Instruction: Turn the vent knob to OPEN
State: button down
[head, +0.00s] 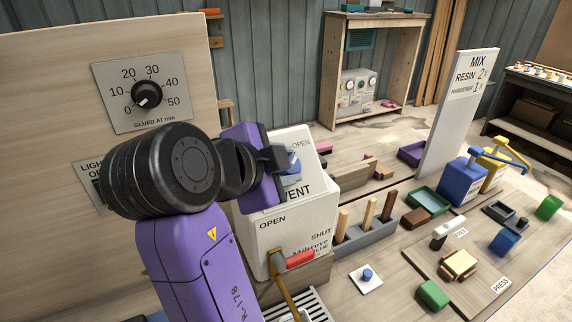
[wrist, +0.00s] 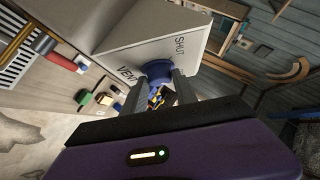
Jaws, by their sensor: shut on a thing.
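The vent knob is blue and sits on the front of a white box (head: 265,240) with the words VENT, OPEN and SHUT on it. In the wrist view the knob (wrist: 158,70) lies between the two fingers, below the word SHUT and beside the word VENT. My gripper (head: 283,158) is shut on the knob. In the head view the knob (head: 292,166) is largely hidden behind my gripper and wrist. I cannot tell from these views which mark the knob points to.
A red-handled lever (head: 298,260) sticks out from the lower front of the box. A dial panel (head: 143,90) stands at the left behind my arm. A grey rack (head: 365,232) with wooden handles stands close right of the box. Bins and blocks crowd the table further right.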

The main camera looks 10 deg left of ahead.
jog(key=c, duration=1)
grip_release()
jog(key=b+v, duration=0.1)
jog(key=v, duration=0.6)
jog(key=shift+s+r+b, duration=0.2)
jog(key=shift+s+b, duration=0.05)
jog(key=shift+b, duration=0.1)
jog(key=shift+a, duration=0.1)
